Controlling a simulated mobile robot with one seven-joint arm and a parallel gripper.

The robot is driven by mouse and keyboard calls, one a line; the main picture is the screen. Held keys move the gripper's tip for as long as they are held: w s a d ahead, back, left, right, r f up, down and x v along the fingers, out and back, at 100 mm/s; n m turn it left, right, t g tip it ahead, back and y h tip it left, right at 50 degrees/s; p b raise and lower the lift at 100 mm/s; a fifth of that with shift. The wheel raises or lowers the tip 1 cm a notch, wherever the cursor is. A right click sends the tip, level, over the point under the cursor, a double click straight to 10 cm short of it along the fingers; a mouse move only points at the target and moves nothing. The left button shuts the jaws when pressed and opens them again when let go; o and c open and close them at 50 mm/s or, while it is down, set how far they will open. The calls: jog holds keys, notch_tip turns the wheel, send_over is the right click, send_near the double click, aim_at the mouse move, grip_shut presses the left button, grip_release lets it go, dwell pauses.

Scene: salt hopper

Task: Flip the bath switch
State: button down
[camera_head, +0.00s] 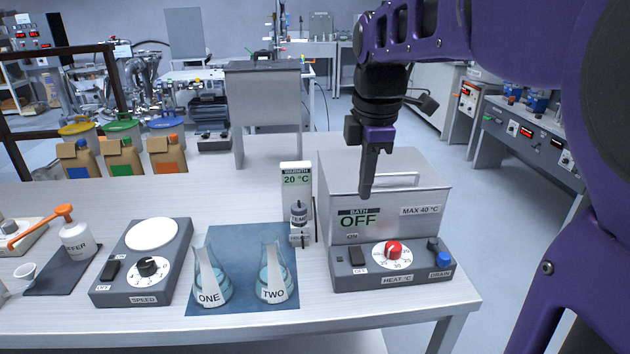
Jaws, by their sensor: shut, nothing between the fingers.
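The bath (432,230) is a grey metal box at the right end of the table, and its display (358,221) reads OFF. The bath switch (357,256) is a dark rocker at the left of the front panel, with an ON label above it and an OFF label below it. A red heat knob (393,250) and a blue drain button (443,258) sit to its right. My gripper (367,194) points down, shut and empty, in front of the bath's upper part, above the switch and apart from it.
Flasks ONE (210,285) and TWO (272,280) stand on a blue mat left of the bath. A thermometer stand (297,180) reading 20 °C rises beside the bath's left side. A stirrer with a speed knob (148,267) stands further left. Space above the panel is free.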

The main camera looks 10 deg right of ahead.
aim_at(355, 249)
jog(key=f+b, duration=0.1)
jog(key=f, duration=0.3)
jog(key=w+f+b, duration=0.1)
jog(key=f, duration=0.4)
jog(key=w+f+b, duration=0.1)
jog(key=f, duration=0.4)
jog(key=shift+r, duration=0.15)
